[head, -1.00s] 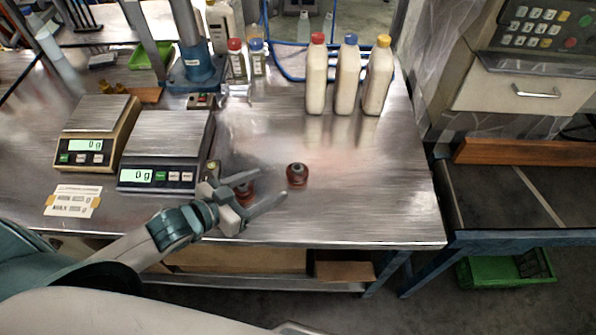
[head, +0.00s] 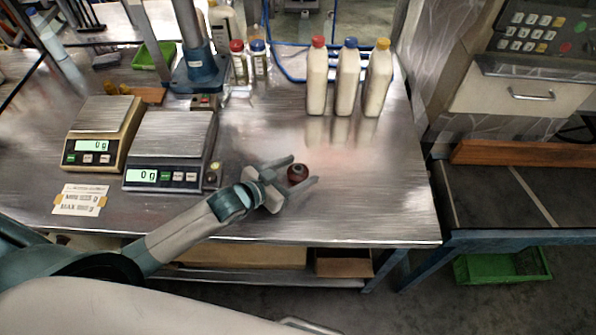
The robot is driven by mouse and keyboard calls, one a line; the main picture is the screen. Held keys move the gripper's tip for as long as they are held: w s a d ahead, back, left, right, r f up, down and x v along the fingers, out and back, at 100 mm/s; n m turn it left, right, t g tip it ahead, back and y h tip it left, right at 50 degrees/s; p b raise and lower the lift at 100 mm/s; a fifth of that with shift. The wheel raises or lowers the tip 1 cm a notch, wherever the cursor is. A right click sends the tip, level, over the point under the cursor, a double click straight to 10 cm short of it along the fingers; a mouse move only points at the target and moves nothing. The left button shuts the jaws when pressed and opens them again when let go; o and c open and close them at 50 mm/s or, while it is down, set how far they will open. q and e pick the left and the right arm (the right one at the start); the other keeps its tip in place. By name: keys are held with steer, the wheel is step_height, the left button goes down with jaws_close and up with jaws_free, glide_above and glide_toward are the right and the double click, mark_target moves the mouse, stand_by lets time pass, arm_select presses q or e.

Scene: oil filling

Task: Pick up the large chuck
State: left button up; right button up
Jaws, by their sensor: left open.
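My left gripper (head: 303,170) is open, with one finger on the far side of this chuck and one on the near side. A second reddish chuck, seen earlier to the left of this one, is now mostly or fully hidden by my left gripper. I cannot tell from size which chuck is larger. My right gripper is not in view.
Two scales (head: 168,178) reading 0 g stand to the left, with a paper label (head: 80,199) before them. White bottles (head: 346,85) with red, blue and yellow caps stand at the back. The table right of the chuck is clear up to its edge.

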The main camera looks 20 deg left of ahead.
mark_target(302, 167)
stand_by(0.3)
arm_select(q)
steer(key=shift+w+d+f+p, duration=0.15)
steer(key=shift+w+f+p, duration=0.1)
steer(key=shift+w+p, duration=0.45)
steer(key=x, duration=0.3)
steer(key=shift+p, duration=0.35)
steer(key=shift+w+f, duration=0.25)
steer(key=shift+w, duration=0.1)
steer(key=c, duration=1.3)
